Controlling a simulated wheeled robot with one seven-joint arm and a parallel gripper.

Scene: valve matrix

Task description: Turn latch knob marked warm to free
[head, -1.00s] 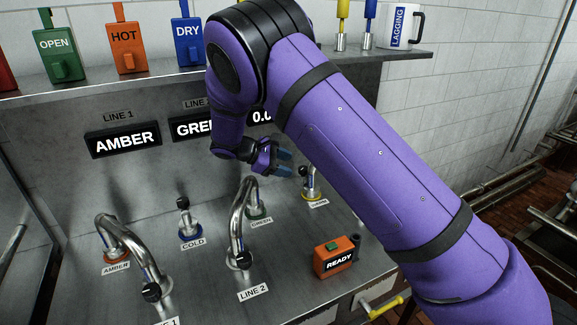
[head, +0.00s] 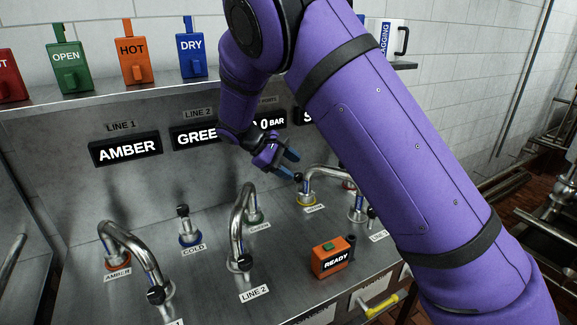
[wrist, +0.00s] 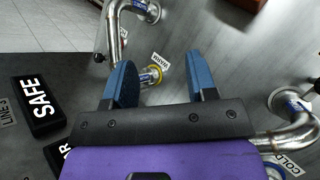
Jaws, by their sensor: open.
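The port marked warm (head: 307,199) has a yellow ring at the counter's back right, with its label in front. A small black knob (head: 298,177) stands at it, just below my fingertips. My gripper (head: 291,163) is open, its blue fingers spread and empty, pointing right and down above the warm port. In the wrist view, the yellow-ringed port (wrist: 153,75) and its warm label show between the open fingers (wrist: 160,65), nearer the left finger. The left finger hides part of the port. I cannot tell whether the knob touches a finger.
A bent pipe (head: 330,169) runs close to the warm port on the right. Another bent pipe (head: 241,205) rises at line 2. The cold port (head: 190,235) stands left. An orange ready box (head: 333,258) sits on the front of the counter. Displays line the back panel.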

